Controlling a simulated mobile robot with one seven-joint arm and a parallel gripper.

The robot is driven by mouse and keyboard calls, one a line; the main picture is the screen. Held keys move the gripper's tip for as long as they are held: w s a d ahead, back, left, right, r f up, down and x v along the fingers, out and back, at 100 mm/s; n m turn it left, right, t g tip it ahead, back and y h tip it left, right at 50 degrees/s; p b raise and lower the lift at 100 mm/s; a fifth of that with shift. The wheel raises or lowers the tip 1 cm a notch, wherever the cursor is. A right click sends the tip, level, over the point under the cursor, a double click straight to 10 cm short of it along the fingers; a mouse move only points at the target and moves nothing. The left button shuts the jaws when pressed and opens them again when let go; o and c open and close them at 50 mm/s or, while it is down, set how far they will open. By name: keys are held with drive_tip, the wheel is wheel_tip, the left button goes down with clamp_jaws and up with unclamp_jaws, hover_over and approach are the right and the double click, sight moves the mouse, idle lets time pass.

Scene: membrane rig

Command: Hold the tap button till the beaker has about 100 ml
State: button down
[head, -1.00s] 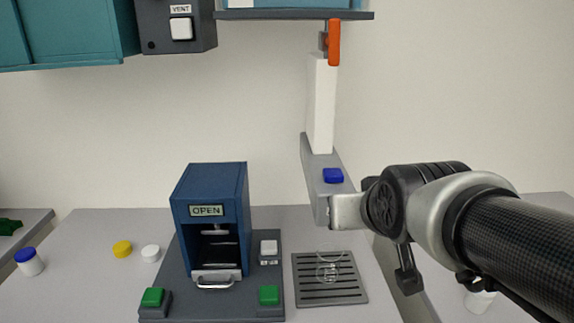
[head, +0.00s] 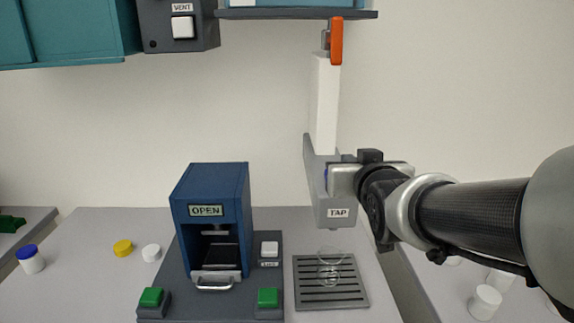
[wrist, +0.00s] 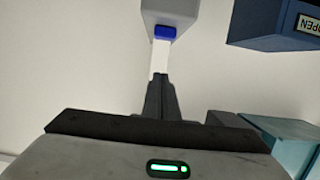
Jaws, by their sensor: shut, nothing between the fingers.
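The tap (head: 338,213) is a grey block labelled TAP below a white column. Its blue button shows only as a thin sliver in the head view, behind my gripper (head: 331,180). The clear beaker (head: 329,270) stands on the slotted drip grate (head: 352,299) under the tap. I see no clear water level or stream.
A blue press box (head: 208,185) reading OPEN stands left of the grate, with green buttons (head: 151,297) in front. An orange lever (head: 336,41) is above the tap.

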drive_tip(key=p+x, duration=0.1)
drive_tip(key=x, duration=0.8)
drive_tip(key=shift+w+f, duration=0.15)
drive_tip(key=shift+w, duration=0.2)
drive_tip(key=f, duration=0.2)
drive_tip(key=shift+s+f, duration=0.2)
drive_tip(key=shift+f, duration=0.7)
